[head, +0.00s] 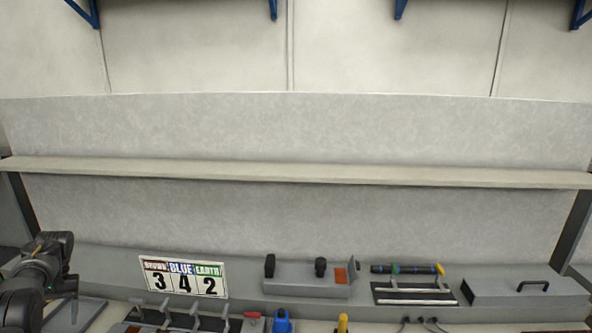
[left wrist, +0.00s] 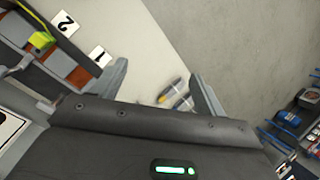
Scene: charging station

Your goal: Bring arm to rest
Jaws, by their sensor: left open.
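My left arm (head: 42,268) comes in at the lower left edge of the head view, over the left end of the bench. In the left wrist view my left gripper (left wrist: 162,84) is open, with its two grey fingers wide apart and nothing between them touching either one. Small yellow-and-grey items (left wrist: 175,98) lie beyond the gap, partly hidden by the gripper's body. My right arm and gripper are not in view.
A number sign (head: 183,277) stands on the bench near my left arm. To its right are a grey box with black knobs (head: 305,284), a tool tray (head: 414,298) and a handled grey box (head: 525,292). The long shelf (head: 300,172) above is bare.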

